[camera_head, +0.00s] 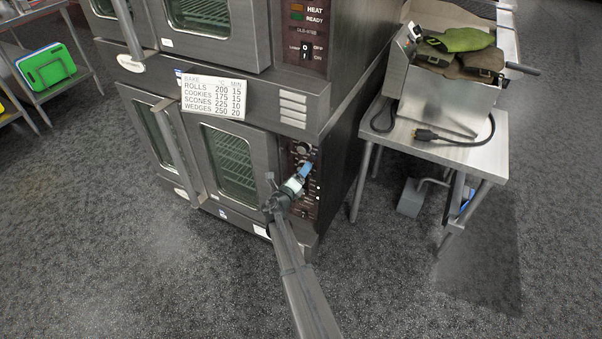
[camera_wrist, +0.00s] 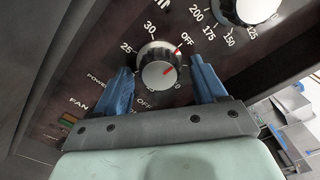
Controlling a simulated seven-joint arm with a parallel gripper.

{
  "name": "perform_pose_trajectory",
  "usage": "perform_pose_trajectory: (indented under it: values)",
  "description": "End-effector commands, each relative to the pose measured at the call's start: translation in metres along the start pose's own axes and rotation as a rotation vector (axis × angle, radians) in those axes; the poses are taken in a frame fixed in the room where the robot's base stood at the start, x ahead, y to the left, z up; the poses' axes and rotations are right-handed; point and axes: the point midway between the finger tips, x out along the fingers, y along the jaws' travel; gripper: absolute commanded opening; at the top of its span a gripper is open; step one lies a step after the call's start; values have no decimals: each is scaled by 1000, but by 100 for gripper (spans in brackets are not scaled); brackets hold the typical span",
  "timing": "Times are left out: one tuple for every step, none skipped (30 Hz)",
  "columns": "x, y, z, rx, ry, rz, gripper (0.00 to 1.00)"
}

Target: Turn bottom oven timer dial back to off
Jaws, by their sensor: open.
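The bottom oven timer dial (camera_wrist: 158,68) is a round black and silver knob with a red pointer line, in the middle of the wrist view. The pointer faces right and slightly up, a little clockwise of the printed OFF mark (camera_wrist: 187,39). My gripper (camera_wrist: 161,67) has its two blue fingers apart, one on each side of the dial. I cannot tell whether either finger touches it. In the head view my gripper (camera_head: 305,170) is at the control panel (camera_head: 297,207) of the bottom oven (camera_head: 232,160) and hides the timer dial.
A temperature dial (camera_wrist: 256,10) sits above the timer dial. A fan switch label (camera_wrist: 78,103) is at lower left. Right of the oven stands a metal table (camera_head: 455,160) with a steel appliance (camera_head: 437,98) and a hanging cord. The floor (camera_head: 400,280) in front is clear.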

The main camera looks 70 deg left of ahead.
Motion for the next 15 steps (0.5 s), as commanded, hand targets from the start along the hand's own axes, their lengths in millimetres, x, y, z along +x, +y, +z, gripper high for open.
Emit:
perform_pose_trajectory:
  values:
    - [-1,0,0,0,0,0,70]
    - [-3,0,0,0,0,0,70]
    - [-5,0,0,0,0,0,70]
    - [-8,0,0,0,0,1,70]
    - [-11,-1,0,0,-1,1,70]
    - [-16,-1,0,0,-1,0,70]
    - [-20,-1,-1,0,-1,0,70]
    - [-25,-2,-1,0,-1,0,70]
    - [-32,-2,-1,0,-1,0,70]
    - [-38,-2,0,0,-1,1,70]
    - [-44,-2,0,0,-2,1,70]
    - [-53,-2,0,0,-2,1,70]
    - [-59,-2,-1,0,-1,1,70]
    - [-65,-2,-1,0,-1,1,70]
    - [-73,-2,-1,0,-1,1,70]
